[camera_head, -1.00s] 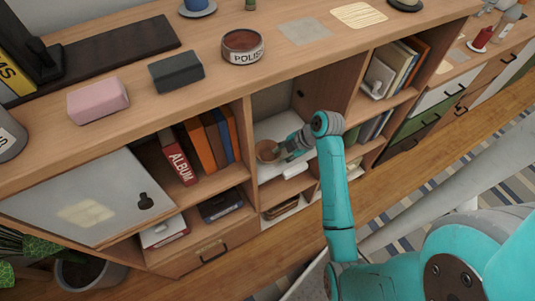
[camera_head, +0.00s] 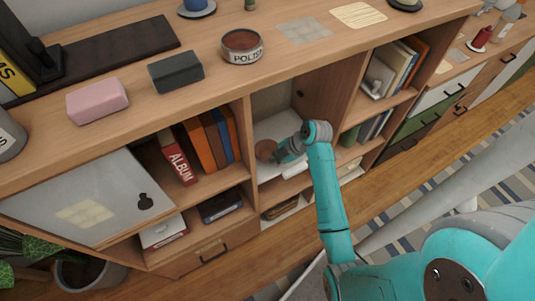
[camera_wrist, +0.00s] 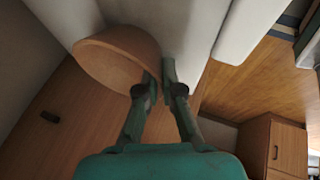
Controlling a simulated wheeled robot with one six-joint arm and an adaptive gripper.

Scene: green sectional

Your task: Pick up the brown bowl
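The brown bowl (camera_head: 266,150) is in the open white-floored compartment of the wooden sideboard in the head view, at the tip of my gripper (camera_head: 284,150). In the wrist view the bowl (camera_wrist: 112,58) looks tilted, and its right edge meets my fingertips (camera_wrist: 160,78). The fingers are close together, with the bowl's edge apparently pinched between them. The exact contact is partly hidden by the fingers. I cannot tell whether the bowl touches the shelf.
A white object (camera_head: 294,169) lies at the compartment's front edge. Orange and blue books (camera_head: 212,138) stand in the compartment to the left, more books (camera_head: 373,127) to the right. A polish tin (camera_head: 242,46) and two blocks sit on the top. Wood floor lies in front.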

